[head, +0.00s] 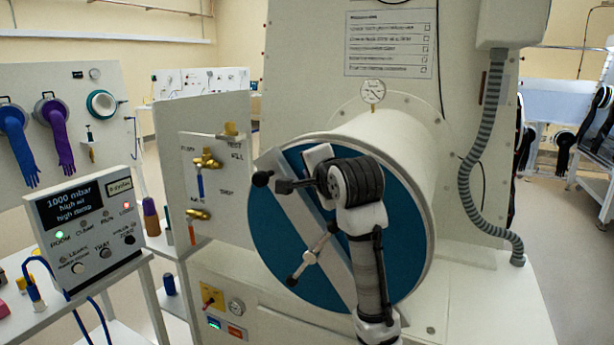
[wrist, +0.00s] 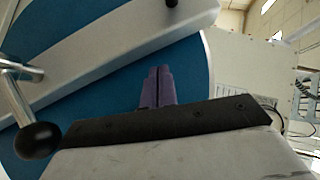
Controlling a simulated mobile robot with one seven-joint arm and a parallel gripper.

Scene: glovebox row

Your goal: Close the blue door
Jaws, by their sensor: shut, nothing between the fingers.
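The blue door (head: 280,246) is a round blue disc with a pale bar (head: 300,214) running diagonally across it. It sits at the front end of the white cylindrical chamber (head: 400,150), and from this angle I cannot tell whether it is fully seated. A metal handle with dark knobs (head: 309,256) is mounted at its middle. My arm covers the right part of the door. In the wrist view, my gripper (wrist: 158,72) is shut and empty, its purple fingers in front of the blue door face (wrist: 110,95), near the pale bar. Contact cannot be told. A black knob (wrist: 38,140) shows at left.
A control box (head: 85,222) stands on a white side table at left. A valve panel (head: 215,175) is left of the chamber. A grey ribbed hose (head: 475,180) hangs at right. Floor is open at far right.

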